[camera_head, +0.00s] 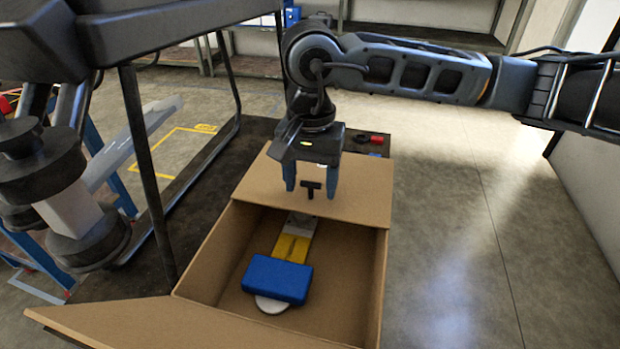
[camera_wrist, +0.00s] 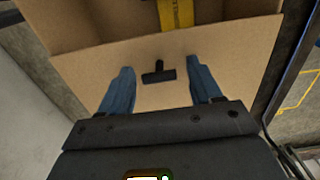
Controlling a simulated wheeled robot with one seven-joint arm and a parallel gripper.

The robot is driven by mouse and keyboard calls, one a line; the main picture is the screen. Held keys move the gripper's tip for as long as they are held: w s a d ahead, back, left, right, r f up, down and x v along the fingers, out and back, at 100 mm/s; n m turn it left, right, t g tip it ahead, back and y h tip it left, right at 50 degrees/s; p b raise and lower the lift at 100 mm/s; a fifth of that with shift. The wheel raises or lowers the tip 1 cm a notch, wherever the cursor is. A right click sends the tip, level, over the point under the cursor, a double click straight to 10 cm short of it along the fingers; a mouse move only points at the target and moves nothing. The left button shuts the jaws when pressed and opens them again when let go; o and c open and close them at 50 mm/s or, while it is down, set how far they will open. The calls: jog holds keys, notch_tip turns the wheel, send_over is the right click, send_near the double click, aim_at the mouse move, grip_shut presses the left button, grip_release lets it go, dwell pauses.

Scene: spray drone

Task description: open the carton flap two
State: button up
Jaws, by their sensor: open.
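A brown carton (camera_head: 383,285) stands below my arm. Its far flap (camera_head: 360,203) appears to lie across the far part of the opening. A small black T-shaped handle (camera_head: 311,187) stands on this flap; it also shows in the wrist view (camera_wrist: 158,74). My gripper (camera_head: 311,192) is open above the flap, pointing down. Its two blue fingers are on either side of the handle, apart from it in the wrist view (camera_wrist: 159,66). How high the fingertips are over the flap is hard to tell. The near flap (camera_head: 160,325) is folded outward.
Inside the carton lie a blue block (camera_head: 277,279), a yellow item (camera_head: 292,248) and a white round piece (camera_head: 271,305). A dark frame post (camera_head: 150,180) stands left of the carton. Small red and black items (camera_head: 372,139) lie behind it. Floor at right is clear.

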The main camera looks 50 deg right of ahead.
jog(key=shift+f, duration=0.4)
jog(key=shift+c, duration=0.4)
grip_shut()
